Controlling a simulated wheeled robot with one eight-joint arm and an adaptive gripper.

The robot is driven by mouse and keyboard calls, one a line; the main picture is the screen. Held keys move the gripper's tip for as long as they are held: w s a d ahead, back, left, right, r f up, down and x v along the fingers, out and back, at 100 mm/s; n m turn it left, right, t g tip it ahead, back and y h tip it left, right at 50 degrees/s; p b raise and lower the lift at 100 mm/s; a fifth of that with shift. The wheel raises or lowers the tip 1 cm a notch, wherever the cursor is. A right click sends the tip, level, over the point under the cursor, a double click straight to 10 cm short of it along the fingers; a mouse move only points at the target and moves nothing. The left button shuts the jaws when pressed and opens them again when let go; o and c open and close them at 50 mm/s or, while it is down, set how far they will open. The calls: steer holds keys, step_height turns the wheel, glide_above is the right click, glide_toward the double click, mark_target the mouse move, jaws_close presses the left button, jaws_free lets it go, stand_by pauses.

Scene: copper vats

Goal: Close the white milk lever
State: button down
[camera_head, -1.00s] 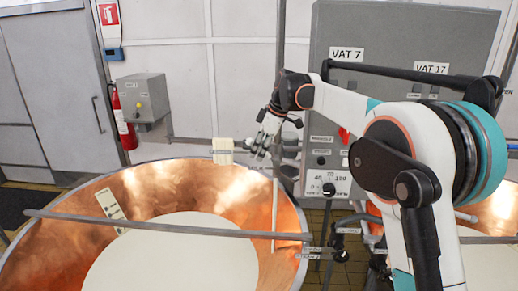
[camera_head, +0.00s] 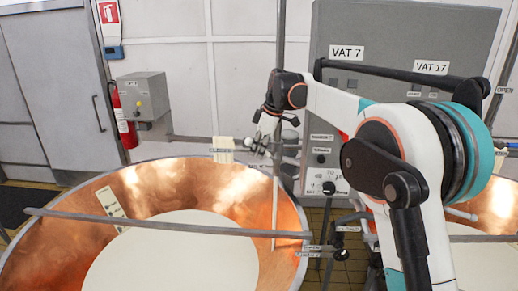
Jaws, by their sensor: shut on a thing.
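My gripper (camera_head: 259,147) is at the pipe with valve fittings behind the far rim of the copper vat, below my dark wrist. Its fingers point down and are shut on a small pale part there, which I take to be the white milk lever. The fingers hide most of it, so its exact angle cannot be told. A cream block (camera_head: 223,150) sits on the same pipe just left of my gripper, apart from it.
The copper vat (camera_head: 165,185) holds white liquid, with a grey bar (camera_head: 150,226) across it. A grey control cabinet (camera_head: 400,40) stands behind my arm. A vertical pipe (camera_head: 280,40) rises close beside my wrist. A grey box (camera_head: 141,97) and fire extinguisher (camera_head: 124,120) are at left.

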steer(key=shift+a+f+n+h+b, duration=0.15)
steer(key=shift+a+f+h, duration=0.1)
steer(key=shift+f+h, duration=0.75)
steer(key=shift+a+f+n+h+b, duration=0.15)
steer(key=shift+f+h, duration=0.35)
steer(key=shift+h, duration=0.9)
steer(key=shift+a+f+h+b, duration=0.1)
steer(key=shift+a+f+h, duration=0.2)
steer(key=shift+f+h, duration=0.7)
steer(key=shift+r, duration=0.2)
steer(key=c, duration=1.6)
jaws_free()
steer(key=shift+r, duration=0.1)
steer(key=v, duration=1.1)
steer(key=shift+a+r, duration=0.3)
steer(key=shift+a, duration=0.1)
steer(key=shift+w, duration=0.15)
